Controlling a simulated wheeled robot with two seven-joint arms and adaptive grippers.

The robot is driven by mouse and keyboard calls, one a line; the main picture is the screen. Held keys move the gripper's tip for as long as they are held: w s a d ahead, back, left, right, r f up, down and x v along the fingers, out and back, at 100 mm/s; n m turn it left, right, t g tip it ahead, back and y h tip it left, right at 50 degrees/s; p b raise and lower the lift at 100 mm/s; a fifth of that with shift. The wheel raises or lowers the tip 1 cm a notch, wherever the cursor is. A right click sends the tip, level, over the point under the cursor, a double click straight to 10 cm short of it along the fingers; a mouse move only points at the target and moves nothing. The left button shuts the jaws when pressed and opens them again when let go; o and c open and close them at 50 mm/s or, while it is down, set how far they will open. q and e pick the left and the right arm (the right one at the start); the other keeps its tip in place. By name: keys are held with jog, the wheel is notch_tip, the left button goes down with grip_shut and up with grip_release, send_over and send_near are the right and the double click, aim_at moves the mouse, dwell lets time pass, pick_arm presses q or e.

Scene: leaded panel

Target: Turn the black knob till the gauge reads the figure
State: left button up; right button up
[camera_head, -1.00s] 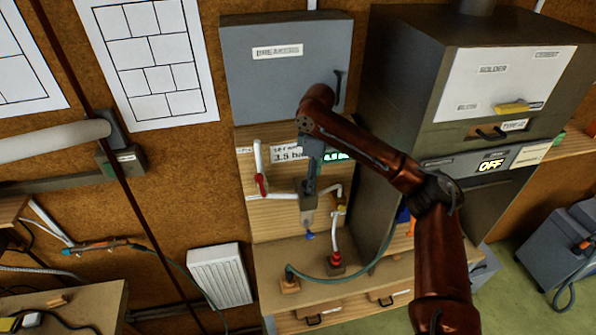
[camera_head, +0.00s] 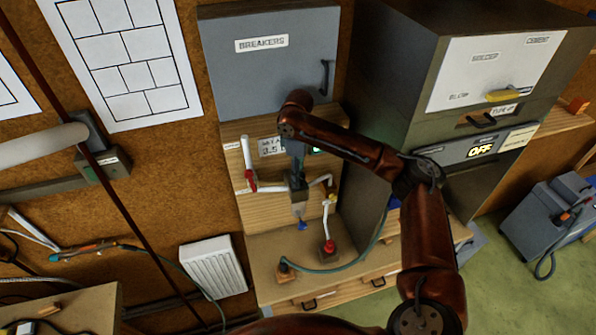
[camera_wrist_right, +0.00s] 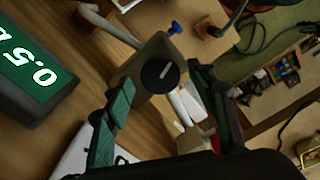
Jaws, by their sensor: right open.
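The black knob (camera_wrist_right: 160,73) is round with a pale line, on a grey-brown block in the right wrist view. My right gripper (camera_wrist_right: 160,80) is open, with one finger on each side of the knob; I cannot tell if either finger touches it. The gauge (camera_wrist_right: 38,70) is a dark box with a green display, cut off by the picture edge, and shows "0.5". A white sign (camera_head: 271,146) there, partly covered, shows "3.5". My left gripper is out of view.
A grey breaker box (camera_head: 275,75) hangs above. A large dark kiln-like cabinet (camera_head: 395,130) stands to the right.

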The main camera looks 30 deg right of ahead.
jog(key=shift+s+f, duration=0.1)
jog(key=c, duration=1.2)
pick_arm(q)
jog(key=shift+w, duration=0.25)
pick_arm(e)
jog(key=shift+o, duration=0.2)
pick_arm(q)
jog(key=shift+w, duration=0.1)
